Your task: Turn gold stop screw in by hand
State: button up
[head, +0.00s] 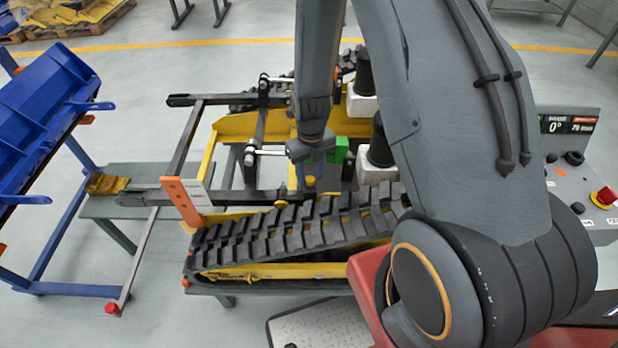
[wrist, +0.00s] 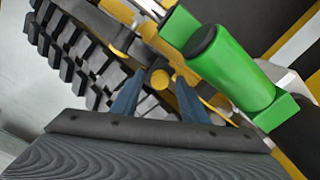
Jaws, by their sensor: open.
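A gold stop screw (wrist: 160,78) shows its round head in the wrist view, just beyond the tips of my gripper (wrist: 152,88). The two blue fingers stand apart on either side of the line to the head, and nothing is held between them. I cannot tell whether either fingertip touches it. In the head view my gripper (head: 312,180) points down over the yellow tracked carrier (head: 235,128), and a small gold head (head: 311,181) shows by the fingers. My arm and wrist hide part of the carrier there.
A green cylinder-shaped part (wrist: 232,65) stands close to the right of the fingers, also seen in the head view (head: 338,150). The black rubber track (head: 290,228) runs along the near side. A control panel with a red button (head: 604,197) is at right. A blue skip (head: 45,110) stands at left.

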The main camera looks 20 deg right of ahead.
jog(key=n, duration=0.6)
jog(key=shift+n, duration=0.4)
jog(key=n, duration=0.6)
jog(key=shift+n, duration=0.4)
jog(key=n, duration=0.6)
jog(key=shift+n, duration=0.4)
jog(key=n, duration=0.7)
jog(key=shift+n, duration=0.4)
jog(key=c, duration=0.9)
jog(key=shift+o, duration=0.2)
jog(key=m, duration=0.9)
jog(key=shift+m, duration=0.4)
